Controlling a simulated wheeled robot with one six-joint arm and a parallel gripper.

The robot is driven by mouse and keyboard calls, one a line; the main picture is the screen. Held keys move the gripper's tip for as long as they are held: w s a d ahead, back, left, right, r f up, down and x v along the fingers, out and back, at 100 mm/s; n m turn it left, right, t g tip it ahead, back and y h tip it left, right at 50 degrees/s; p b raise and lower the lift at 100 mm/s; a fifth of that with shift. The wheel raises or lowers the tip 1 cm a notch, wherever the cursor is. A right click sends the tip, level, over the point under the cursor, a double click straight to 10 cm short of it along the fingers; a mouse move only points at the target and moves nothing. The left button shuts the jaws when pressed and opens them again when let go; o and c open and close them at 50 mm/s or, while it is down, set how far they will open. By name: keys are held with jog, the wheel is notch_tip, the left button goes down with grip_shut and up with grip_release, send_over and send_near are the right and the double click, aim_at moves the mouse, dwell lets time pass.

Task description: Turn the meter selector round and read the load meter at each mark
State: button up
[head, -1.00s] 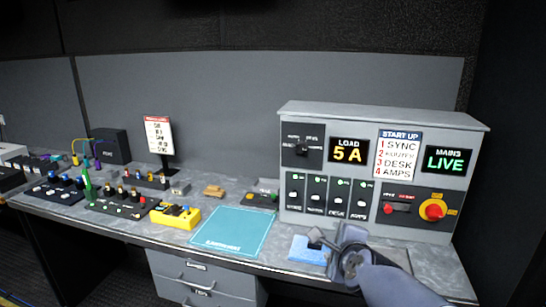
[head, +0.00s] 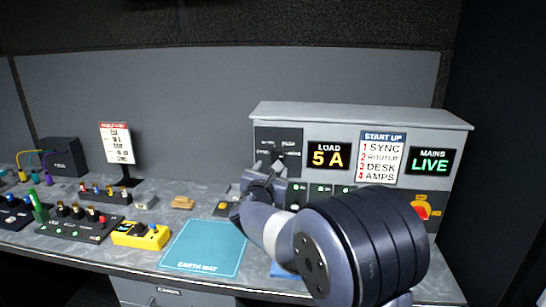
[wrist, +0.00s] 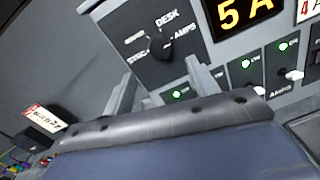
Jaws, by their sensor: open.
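The meter selector, a dark knob (wrist: 160,45) on a black plate, is at the upper left of the grey panel. The wrist view shows marks around it; DESK and AMPS are clear, SYNC is partly legible, and I cannot tell which mark it points to. In the head view the selector plate (head: 290,138) is partly behind my gripper. The load meter (head: 328,156) reads 5 A; its digits also show in the wrist view (wrist: 246,12). My gripper (head: 266,174) is open just below the knob, its fingers (wrist: 163,85) apart with nothing between them.
Several switches with green lights (wrist: 247,63) are below the meter. The mains display (head: 432,161) reads LIVE, beside a START UP list (head: 382,158). A teal earth mat (head: 205,248), a yellow box (head: 140,235) and small control units lie on the desk to the left.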

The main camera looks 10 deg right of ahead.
aim_at(277, 156)
jog(key=p+x, duration=0.2)
jog(key=x, duration=0.6)
jog(key=shift+p, duration=0.3)
jog(key=shift+c, duration=0.2)
jog(key=c, duration=0.9)
jog(key=shift+c, duration=0.2)
